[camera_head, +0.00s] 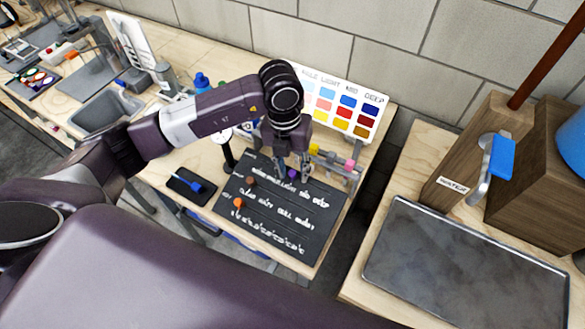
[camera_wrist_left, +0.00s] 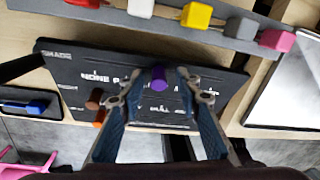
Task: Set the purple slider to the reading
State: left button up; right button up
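The black slider panel (camera_head: 318,218) lies on the wooden bench, with rows of white lettering. The purple slider (camera_head: 292,174) is a small knob at its upper row; the left wrist view shows it too (camera_wrist_left: 158,78), near the word starting with P, right of "NONE". My left gripper (camera_head: 291,160) is above the panel, pointing down. In the left wrist view its fingers are apart, on either side of the purple slider, with gaps visible; contact cannot be told. A brown slider (camera_head: 251,181) and an orange slider (camera_head: 238,202) sit at the panel's left. My right gripper is not in view.
A colour chart (camera_head: 345,105) stands behind the panel. A rail with coloured blocks (camera_head: 334,157) lies between them. A black tray with a blue-handled brush (camera_head: 192,187) is left. A metal tray (camera_head: 465,275) and wooden water stand (camera_head: 465,165) are right.

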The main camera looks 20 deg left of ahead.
aim_at(288, 178)
pick_arm(q)
notch_tip(288, 178, up, 12)
jog(key=a, duration=0.1)
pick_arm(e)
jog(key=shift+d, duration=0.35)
pick_arm(q)
jog(key=shift+s+f, duration=0.1)
dwell(0.5)
